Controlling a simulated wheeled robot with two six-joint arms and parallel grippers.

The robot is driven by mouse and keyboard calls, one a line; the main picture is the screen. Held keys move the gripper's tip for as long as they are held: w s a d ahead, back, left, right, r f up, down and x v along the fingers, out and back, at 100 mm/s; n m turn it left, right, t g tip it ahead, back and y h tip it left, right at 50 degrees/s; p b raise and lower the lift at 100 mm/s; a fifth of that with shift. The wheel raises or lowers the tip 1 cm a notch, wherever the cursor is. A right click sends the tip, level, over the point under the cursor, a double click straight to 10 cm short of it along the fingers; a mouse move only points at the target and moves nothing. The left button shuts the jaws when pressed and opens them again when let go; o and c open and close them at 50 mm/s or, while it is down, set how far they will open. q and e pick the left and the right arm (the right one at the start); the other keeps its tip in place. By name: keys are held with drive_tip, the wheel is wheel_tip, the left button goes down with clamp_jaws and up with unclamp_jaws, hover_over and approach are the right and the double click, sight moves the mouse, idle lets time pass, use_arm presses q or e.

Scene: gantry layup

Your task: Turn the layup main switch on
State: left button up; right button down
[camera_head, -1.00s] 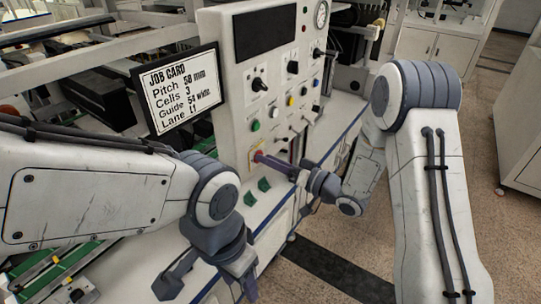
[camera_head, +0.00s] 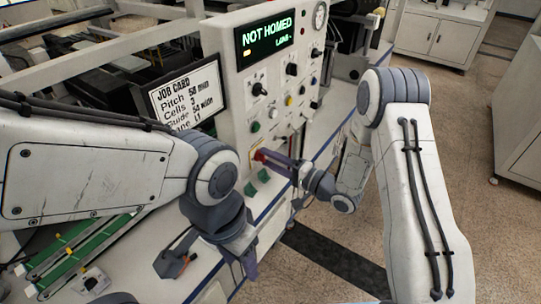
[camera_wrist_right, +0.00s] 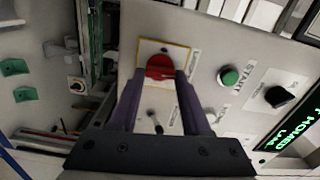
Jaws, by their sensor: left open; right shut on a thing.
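The main switch, a red rotary knob on a yellow-bordered plate (camera_wrist_right: 160,67), sits low on the control panel. In the head view the red knob (camera_head: 259,155) shows at the tip of my right gripper (camera_head: 270,158). My right gripper's two purple fingers (camera_wrist_right: 158,95) are shut on the knob's sides. The panel display (camera_head: 265,40) is lit and reads "NOT HOMED" with a lane line below. My left gripper (camera_head: 215,268) is open and empty, low in front of the machine, apart from the panel.
A green start button (camera_wrist_right: 229,76) and a black selector knob (camera_wrist_right: 278,96) are beside the switch. The job card (camera_head: 186,95) stands left of the panel. Two green pieces (camera_head: 257,182) lie below the switch. Open floor (camera_head: 370,235) is at the right.

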drive_tip(key=shift+m, duration=0.6)
drive_tip(key=shift+c, duration=1.8)
unclamp_jaws()
drive_tip(key=b+v, duration=0.2)
drive_tip(key=v, duration=0.8)
drive_tip(key=shift+d, duration=0.2)
drive_tip(key=shift+s, duration=0.1)
